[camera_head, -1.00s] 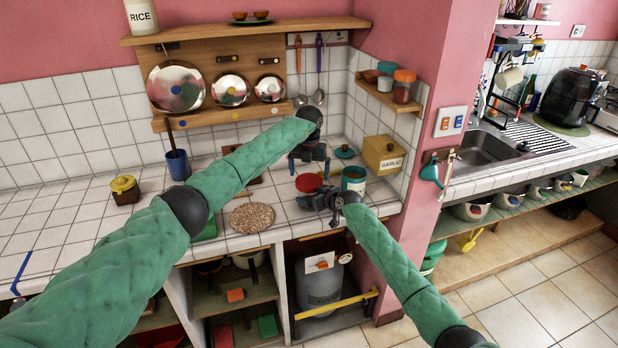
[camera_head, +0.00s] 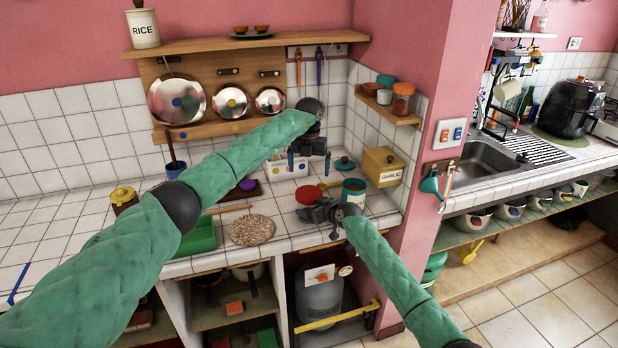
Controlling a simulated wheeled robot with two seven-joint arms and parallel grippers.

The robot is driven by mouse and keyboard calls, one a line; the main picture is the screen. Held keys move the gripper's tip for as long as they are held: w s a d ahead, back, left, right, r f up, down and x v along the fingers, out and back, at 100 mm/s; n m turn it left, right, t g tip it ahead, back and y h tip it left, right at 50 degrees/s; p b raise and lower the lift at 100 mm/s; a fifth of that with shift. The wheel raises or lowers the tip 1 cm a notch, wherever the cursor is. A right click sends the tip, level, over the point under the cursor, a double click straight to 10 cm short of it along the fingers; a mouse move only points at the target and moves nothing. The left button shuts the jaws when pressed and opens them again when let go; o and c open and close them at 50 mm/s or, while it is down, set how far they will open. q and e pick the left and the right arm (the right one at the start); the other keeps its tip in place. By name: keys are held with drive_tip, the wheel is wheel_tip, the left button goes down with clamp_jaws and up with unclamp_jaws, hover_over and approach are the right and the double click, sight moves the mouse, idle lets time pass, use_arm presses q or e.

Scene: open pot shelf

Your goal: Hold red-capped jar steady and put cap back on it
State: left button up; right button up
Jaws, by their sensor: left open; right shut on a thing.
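A red cap (camera_head: 309,194) lies level just behind my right gripper, near the counter's front edge. The jar under it is mostly hidden by that gripper, so I cannot tell whether the cap is fully seated. My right gripper (camera_head: 318,210) comes in low from the right and is shut on what appears to be the jar. My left gripper (camera_head: 308,162) points down above and behind the red cap. Its fingers are spread and empty, apart from the cap.
An open teal can (camera_head: 354,187) stands close right of the red cap. Behind are a teal lid (camera_head: 345,164), a garlic box (camera_head: 382,167) and a white box (camera_head: 284,170). A round cork-like mat (camera_head: 251,231) and a green tray (camera_head: 200,236) lie left.

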use_arm(q)
wheel_tip(320, 180, up, 7)
drive_tip(key=shift+f, duration=0.15)
use_arm(e)
drive_tip(key=o, duration=1.9)
drive_tip(key=shift+o, duration=0.2)
drive_tip(key=shift+s+d+r+b, duration=0.1)
drive_tip(key=shift+s+d+b, duration=0.2)
drive_tip(key=shift+s, duration=0.05)
drive_tip(key=b+v, duration=0.2)
drive_tip(key=v, duration=0.3)
drive_tip(key=shift+s+d, duration=0.15)
drive_tip(key=shift+s, duration=0.05)
use_arm(q)
drive_tip(key=shift+f, duration=1.5)
use_arm(e)
drive_tip(key=shift+s+d+r, duration=0.3)
drive_tip(key=shift+s+r, duration=0.1)
drive_tip(key=shift+r, duration=0.05)
drive_tip(key=shift+f, duration=0.1)
